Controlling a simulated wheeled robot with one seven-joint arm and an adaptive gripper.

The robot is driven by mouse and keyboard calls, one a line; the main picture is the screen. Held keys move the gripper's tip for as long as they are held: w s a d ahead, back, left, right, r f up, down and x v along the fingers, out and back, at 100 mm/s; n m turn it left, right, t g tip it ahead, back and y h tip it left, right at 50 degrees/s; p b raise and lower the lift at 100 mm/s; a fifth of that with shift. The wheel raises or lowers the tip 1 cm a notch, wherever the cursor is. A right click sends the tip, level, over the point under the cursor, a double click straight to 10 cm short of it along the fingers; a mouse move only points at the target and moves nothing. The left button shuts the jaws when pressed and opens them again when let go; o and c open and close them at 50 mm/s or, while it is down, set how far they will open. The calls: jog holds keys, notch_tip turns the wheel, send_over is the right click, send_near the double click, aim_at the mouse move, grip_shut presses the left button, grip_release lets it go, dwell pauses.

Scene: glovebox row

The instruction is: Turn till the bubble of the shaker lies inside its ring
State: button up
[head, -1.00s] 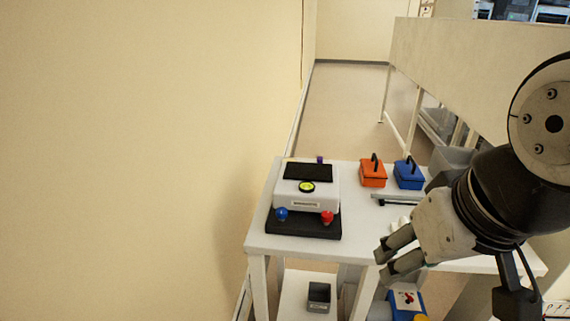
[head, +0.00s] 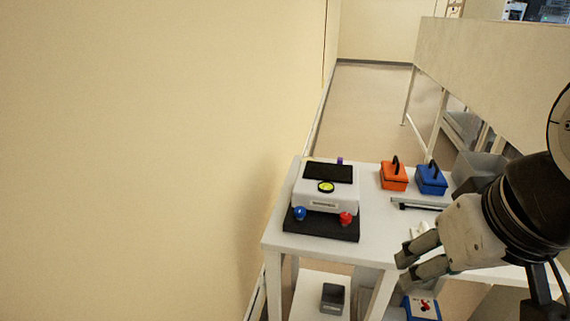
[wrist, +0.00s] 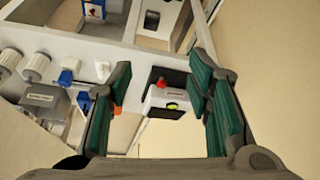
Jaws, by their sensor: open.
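The shaker (head: 326,196) is a white box with a dark top plate, standing on a black base (head: 318,229) at the left end of the white table. Its round yellow-green bubble level (head: 326,187) faces up on its front top edge; the bubble's place against the ring is too small to tell. A blue knob (head: 299,213) and a red knob (head: 346,218) sit at its front corners, and a purple one (head: 340,160) shows behind. My gripper (head: 404,268) is open and empty, right of the shaker and apart from it. The wrist view shows the shaker (wrist: 163,100) between the fingers.
An orange box (head: 394,176) and a blue box (head: 431,180) with black handles stand right of the shaker, by a grey bin (head: 479,166). A grey container (head: 333,297) sits on the lower shelf. A bare wall is at left; open floor lies behind the table.

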jog(key=shift+c, duration=0.6)
jog(key=shift+w, duration=0.1)
jog(key=shift+c, duration=0.8)
jog(key=m+p, duration=0.3)
jog(key=m, duration=3.3)
send_over(300, 210)
jog(key=s, duration=0.6)
notch_tip(300, 210, down, 8)
jog(key=b+x, duration=0.1)
jog(key=x, duration=1.2)
jog(key=shift+w+f+b, duration=0.1)
jog(key=shift+f+b, duration=0.1)
jog(key=shift+b, duration=0.1)
